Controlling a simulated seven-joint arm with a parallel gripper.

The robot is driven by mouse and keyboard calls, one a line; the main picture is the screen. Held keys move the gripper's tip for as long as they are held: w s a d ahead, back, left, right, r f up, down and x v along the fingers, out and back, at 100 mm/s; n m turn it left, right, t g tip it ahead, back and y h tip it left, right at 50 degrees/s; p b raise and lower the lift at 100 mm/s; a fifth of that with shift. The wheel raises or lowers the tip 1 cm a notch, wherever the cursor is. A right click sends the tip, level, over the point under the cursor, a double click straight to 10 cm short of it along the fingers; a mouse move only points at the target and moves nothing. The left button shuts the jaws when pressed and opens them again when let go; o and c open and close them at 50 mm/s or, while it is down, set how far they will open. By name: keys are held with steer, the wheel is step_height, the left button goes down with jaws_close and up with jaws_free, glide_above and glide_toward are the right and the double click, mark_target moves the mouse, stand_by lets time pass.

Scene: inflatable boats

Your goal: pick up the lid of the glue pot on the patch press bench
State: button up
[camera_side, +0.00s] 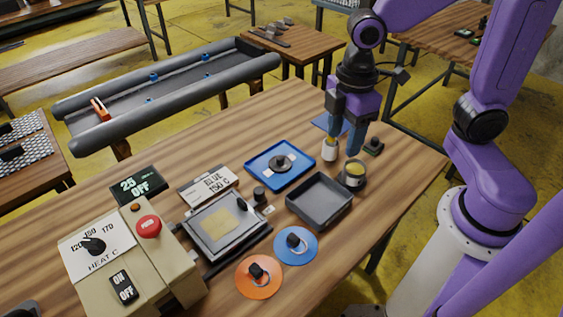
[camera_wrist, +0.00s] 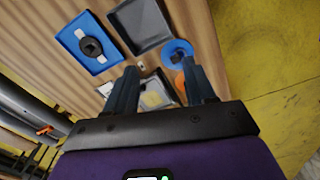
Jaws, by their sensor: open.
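The likely lid, a dark grey disc with a knob (camera_side: 281,162), lies on a blue tray (camera_side: 262,183) in the middle of the bench. It also shows at the upper left of the wrist view (camera_wrist: 91,47). The glue pot (camera_side: 353,176), round with yellowish contents, stands uncovered near the bench's right end. My gripper (camera_side: 344,145) points down, open, above the right end of the bench, right of the lid and close to the pot. In the wrist view my gripper (camera_wrist: 163,85) has nothing between its fingertips that I can tell is held.
A white and yellow container (camera_side: 330,150) stands right by my fingers. A grey open tray (camera_side: 320,202) lies beside the blue tray. Blue (camera_side: 296,246) and orange (camera_side: 259,278) discs with black knobs lie at the front. The press (camera_side: 222,226) and control box (camera_side: 135,262) stand left.

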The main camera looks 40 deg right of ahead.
steer(key=w+f+n, duration=0.2)
steer(key=w, duration=1)
steer(key=n, duration=0.2)
glide_above(280, 157)
steer(key=f, duration=1)
steer(key=a+f, duration=0.1)
steer(key=f, duration=0.6)
steer(key=d+f, duration=0.1)
steer(key=f, duration=0.1)
steer(key=shift+f, duration=0.7)
steer(key=shift+c, duration=0.4)
jaws_close()
